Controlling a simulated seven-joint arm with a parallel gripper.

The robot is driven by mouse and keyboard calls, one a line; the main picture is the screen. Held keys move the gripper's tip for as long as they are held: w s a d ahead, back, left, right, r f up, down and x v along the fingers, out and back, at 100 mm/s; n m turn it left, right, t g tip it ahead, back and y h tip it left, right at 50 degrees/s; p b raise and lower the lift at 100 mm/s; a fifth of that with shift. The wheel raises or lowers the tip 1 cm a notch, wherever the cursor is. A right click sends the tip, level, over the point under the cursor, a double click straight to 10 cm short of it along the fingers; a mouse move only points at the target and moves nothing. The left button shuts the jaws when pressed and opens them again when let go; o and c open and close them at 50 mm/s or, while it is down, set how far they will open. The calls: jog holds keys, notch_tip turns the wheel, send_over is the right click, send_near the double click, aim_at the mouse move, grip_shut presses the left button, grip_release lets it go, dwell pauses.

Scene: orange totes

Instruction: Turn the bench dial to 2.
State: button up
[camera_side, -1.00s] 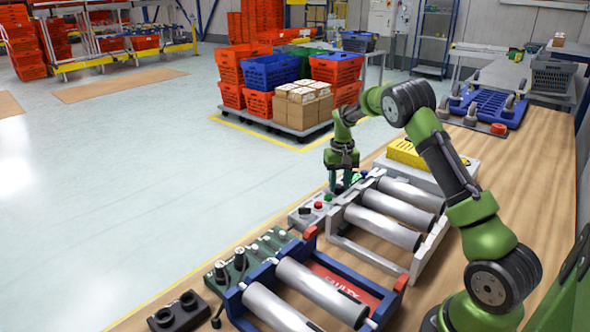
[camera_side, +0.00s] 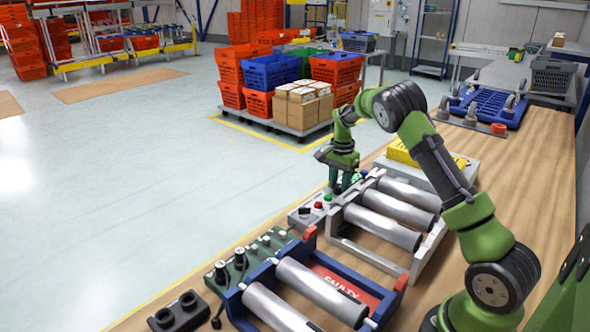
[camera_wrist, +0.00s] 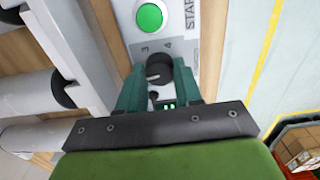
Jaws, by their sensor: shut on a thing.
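The bench dial (camera_wrist: 158,68) is a round black knob with a light mark, on a light grey panel in the wrist view. The printed numbers 3 and 4 show just beyond it; other numbers are hidden, and I cannot tell which one the mark points at. My gripper (camera_wrist: 161,76) has its two green fingers shut on the dial, one on each side. In the side view my gripper (camera_side: 346,184) points down at the control panel behind the grey roller conveyor (camera_side: 340,238), and its fingers hide the dial.
A green button (camera_wrist: 149,16) is on the same panel, beside the word START. A red button (camera_side: 318,205) is nearby. A blue-framed roller unit marked FAULTY (camera_side: 340,285) stands in front. The yellow item (camera_side: 402,153) lies behind the rollers.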

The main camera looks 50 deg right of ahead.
aim_at(339, 186)
jog(key=shift+m, duration=0.7)
jog(key=shift+r, duration=0.1)
jog(key=o, duration=1)
jog(key=shift+o, duration=0.2)
notch_tip(339, 186, up, 17)
